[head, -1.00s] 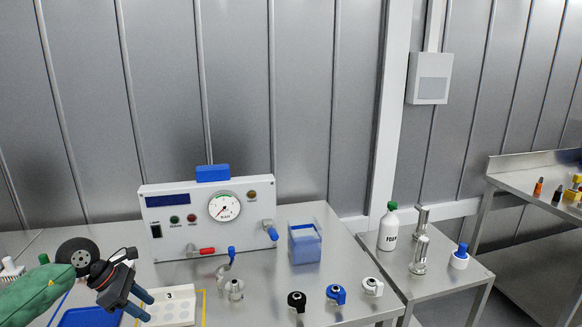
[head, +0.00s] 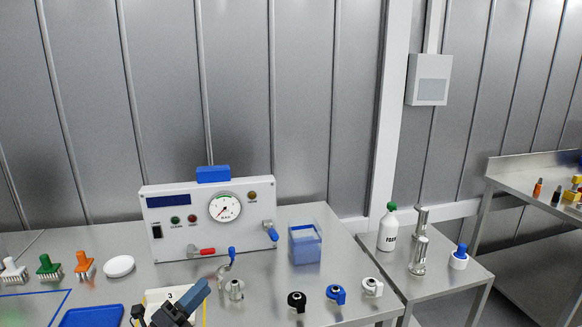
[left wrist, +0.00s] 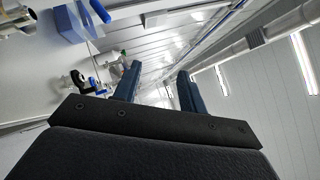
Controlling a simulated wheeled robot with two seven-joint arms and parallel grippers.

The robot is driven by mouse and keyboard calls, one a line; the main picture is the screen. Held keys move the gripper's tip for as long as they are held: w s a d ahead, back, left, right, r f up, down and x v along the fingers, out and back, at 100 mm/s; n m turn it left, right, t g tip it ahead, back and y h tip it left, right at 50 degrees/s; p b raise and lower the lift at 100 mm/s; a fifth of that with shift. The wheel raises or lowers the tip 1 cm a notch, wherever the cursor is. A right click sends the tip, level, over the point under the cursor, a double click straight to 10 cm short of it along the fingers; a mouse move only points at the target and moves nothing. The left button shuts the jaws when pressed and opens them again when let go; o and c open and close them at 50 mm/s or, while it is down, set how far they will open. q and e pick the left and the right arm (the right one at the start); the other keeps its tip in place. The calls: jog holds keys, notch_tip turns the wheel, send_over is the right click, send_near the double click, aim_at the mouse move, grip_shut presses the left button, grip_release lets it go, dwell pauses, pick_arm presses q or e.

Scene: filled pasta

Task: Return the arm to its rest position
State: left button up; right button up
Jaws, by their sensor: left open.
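My left gripper (head: 196,296) is at the bottom of the head view, in front of the white block marked 3 (head: 160,296). In the left wrist view its two blue fingers (left wrist: 158,88) stand apart with nothing between them, so it is open and empty. The left arm behind it is mostly out of the head view. My right gripper does not show.
A gauge panel (head: 172,239) stands on the steel table, with a clear blue container (head: 305,245) to its right. Black (head: 297,301), blue (head: 336,293) and grey (head: 372,287) knobs lie in front. A blue tray (head: 92,317) and brushes (head: 84,264) are at left.

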pick_arm(q)
jog(key=s+a+f+n+g+y, duration=0.2)
jog(key=s+a+f+n+y, duration=0.15)
jog(key=f+n+y, duration=0.6)
jog(key=s+a+f+n+g+y, duration=0.1)
jog(key=s+a+f+n+y, duration=0.35)
jog(key=n, duration=0.85)
jog(key=s+d+f+n+g, duration=0.35)
jog(key=s+f+g, duration=0.35)
jog(key=s, duration=0.4)
jog(key=s+d+f+n+g, duration=0.2)
jog(key=s+d+f+g, duration=0.2)
jog(key=s+f, duration=0.55)
jog(key=s+d+f+g, duration=0.1)
jog(key=s+d+f, duration=0.1)
jog(key=f, duration=1.6)
jog(key=s+d+f+g+h, duration=0.1)
jog(key=s+f, duration=0.2)
jog(key=f, duration=1.6)
jog(key=shift+s+d, duration=0.2)
jog(key=shift+d, duration=0.2)
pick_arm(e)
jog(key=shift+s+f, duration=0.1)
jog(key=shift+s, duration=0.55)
